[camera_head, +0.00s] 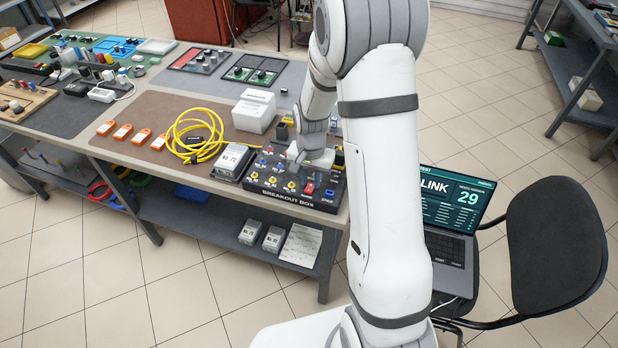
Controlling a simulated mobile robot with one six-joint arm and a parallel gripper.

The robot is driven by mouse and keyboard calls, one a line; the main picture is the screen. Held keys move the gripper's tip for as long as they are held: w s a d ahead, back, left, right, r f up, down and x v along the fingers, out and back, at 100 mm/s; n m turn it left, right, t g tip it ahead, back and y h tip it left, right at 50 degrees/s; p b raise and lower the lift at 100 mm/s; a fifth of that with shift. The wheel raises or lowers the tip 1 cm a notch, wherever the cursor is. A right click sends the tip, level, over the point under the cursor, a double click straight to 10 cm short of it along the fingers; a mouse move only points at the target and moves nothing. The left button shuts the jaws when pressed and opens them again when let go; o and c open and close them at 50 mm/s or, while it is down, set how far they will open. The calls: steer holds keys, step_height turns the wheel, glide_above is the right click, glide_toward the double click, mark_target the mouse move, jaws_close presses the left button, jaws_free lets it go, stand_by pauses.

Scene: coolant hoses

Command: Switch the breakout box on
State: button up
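The breakout box (262,193) is a black panel labelled "BREAKOUT BOX" at the front right of the workbench. Its top carries several yellow-and-white knobs, blue and red parts, and a red rocker-like part (308,188) near its front right. I cannot tell which way the red part is set. My gripper (309,167) points down over the right half of the box, just behind the red part. Whether it touches the box is unclear. The fingers are small and partly hidden, so their opening cannot be made out. My arm hides the area right of the box.
A grey unit (233,161) sits left of the box, with a yellow cable coil (190,135) beyond it. A white box (254,111) stands behind. Open tiled floor lies in front.

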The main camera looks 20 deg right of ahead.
jaws_close()
steer(key=b, duration=0.2)
steer(key=t+b, duration=0.1)
steer(key=b, duration=0.1)
steer(key=shift+s+a+f+h, duration=0.2)
steer(key=shift+f+h, duration=0.1)
steer(key=shift+h, duration=0.1)
steer(key=shift+r+t+h+b, duration=0.1)
steer(key=shift+t+h+b, duration=0.3)
steer(key=shift+b, duration=0.75)
steer(key=shift+s+r+t+b, duration=0.15)
steer(key=shift+t+b, duration=0.15)
steer(key=shift+b, duration=0.25)
steer(key=shift+r, duration=0.15)
steer(key=shift+o, duration=2.3)
jaws_free()
